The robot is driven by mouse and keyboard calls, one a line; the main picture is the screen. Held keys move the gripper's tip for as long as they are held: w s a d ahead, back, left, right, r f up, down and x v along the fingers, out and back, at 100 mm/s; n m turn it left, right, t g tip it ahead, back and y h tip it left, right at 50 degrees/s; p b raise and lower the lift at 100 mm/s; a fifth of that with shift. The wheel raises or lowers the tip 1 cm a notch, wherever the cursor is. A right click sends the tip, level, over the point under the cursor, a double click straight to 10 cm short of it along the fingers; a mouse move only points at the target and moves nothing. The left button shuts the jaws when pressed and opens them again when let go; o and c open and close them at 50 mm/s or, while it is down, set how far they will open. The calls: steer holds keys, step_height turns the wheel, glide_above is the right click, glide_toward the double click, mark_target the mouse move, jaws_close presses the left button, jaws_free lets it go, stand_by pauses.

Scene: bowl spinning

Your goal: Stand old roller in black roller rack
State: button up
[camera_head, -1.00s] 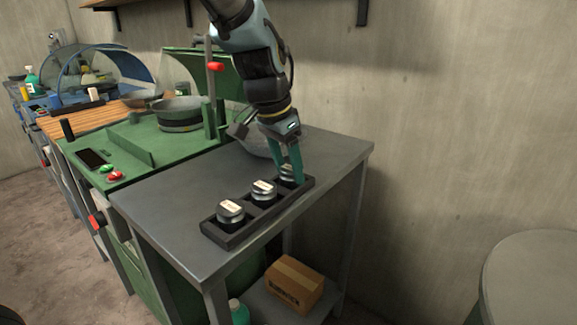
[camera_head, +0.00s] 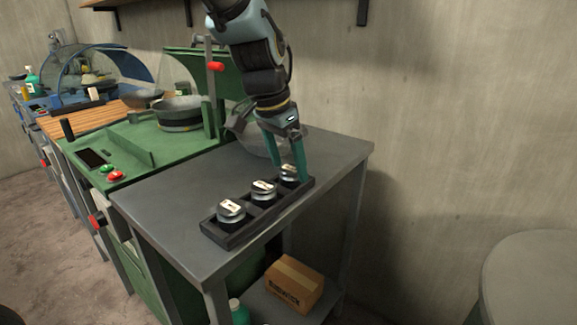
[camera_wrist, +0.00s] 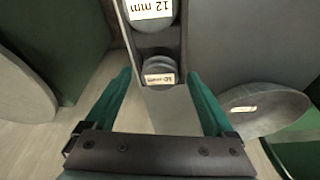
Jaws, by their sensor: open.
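The black roller rack (camera_head: 230,238) lies along the right front edge of the grey table. Three silver rollers with pale labels stand upright in its slots: a near one (camera_head: 231,210), a middle one (camera_head: 263,189) and a far one (camera_head: 289,172). My gripper (camera_head: 290,175) is open, its green fingers on either side of the far roller and apart from it. In the wrist view, the far roller (camera_wrist: 159,80) sits in the end slot between the spread fingertips (camera_wrist: 160,73). The roller beyond it (camera_wrist: 152,25) reads "12 mm". I cannot tell which roller is the old one.
A grey bowl (camera_head: 250,140) lies on the table behind my gripper. The green spinning machine (camera_head: 135,150) stands left, with a pan-like bowl (camera_head: 180,112) on it. The grey tabletop (camera_head: 185,190) left of the rack is clear. A cardboard box (camera_head: 294,283) sits on the lower shelf.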

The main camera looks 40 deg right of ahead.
steer(key=v, duration=1.1)
steer(key=shift+w+f, duration=0.1)
